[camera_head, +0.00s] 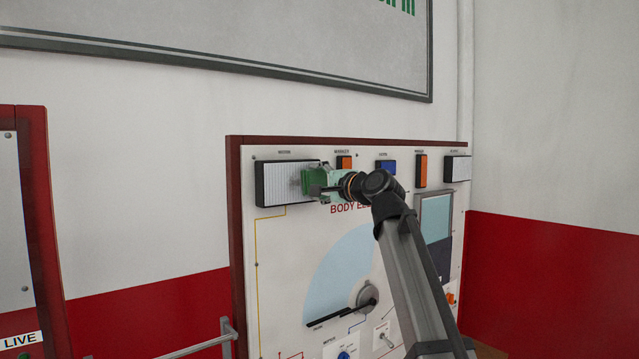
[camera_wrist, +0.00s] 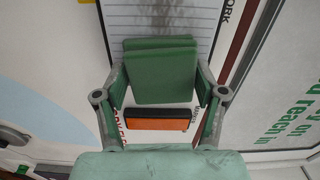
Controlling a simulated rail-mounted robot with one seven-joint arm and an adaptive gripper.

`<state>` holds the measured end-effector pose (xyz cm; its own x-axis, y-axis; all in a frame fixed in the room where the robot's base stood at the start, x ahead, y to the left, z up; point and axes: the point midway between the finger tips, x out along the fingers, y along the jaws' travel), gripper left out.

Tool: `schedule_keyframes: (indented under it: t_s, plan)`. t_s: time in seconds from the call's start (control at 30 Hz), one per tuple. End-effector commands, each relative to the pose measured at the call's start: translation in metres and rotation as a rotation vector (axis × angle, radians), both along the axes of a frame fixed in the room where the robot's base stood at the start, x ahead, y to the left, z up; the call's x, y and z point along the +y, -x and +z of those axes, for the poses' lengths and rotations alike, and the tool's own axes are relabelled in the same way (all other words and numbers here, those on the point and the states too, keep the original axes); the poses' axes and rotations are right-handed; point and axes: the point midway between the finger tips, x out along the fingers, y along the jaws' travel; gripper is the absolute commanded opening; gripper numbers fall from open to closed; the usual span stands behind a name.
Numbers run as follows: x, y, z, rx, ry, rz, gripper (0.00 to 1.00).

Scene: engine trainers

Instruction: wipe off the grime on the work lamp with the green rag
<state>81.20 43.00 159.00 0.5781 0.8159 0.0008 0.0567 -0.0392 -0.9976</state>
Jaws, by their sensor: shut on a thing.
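The work lamp (camera_head: 274,184) is a wide black-framed lamp with a pale ribbed lens at the panel's upper left. Its lens (camera_wrist: 160,20) fills the top of the wrist view, with the label WORK beside it. Grey grime (camera_head: 296,180) shows on the lens near its right end. My gripper (camera_head: 318,188) is shut on the green rag (camera_wrist: 160,72), a folded block between its fingers. The rag is at the lamp's right end and covers part of it. I cannot tell whether it touches the lens.
An orange marker lamp (camera_wrist: 156,119), a blue lamp (camera_head: 386,167), another orange lamp (camera_head: 421,171) and a pale lamp (camera_head: 457,169) line the panel's top. A dial knob (camera_head: 367,297) and switches sit lower. A grey rail (camera_head: 228,338) stands at the panel's lower left.

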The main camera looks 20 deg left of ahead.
Motion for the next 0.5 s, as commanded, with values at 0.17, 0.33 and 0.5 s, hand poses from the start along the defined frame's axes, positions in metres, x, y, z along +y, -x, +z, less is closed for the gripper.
schedule_keyframes:
  t_s: [0.17, 0.33, 0.5]
  plan:
    - [0.009, 0.015, 0.001, 0.001, -0.002, 0.004, 0.42]
    - [0.016, 0.025, 0.001, 0.001, 0.000, 0.004, 0.42]
    - [0.019, 0.030, 0.000, 0.001, 0.000, 0.003, 0.42]
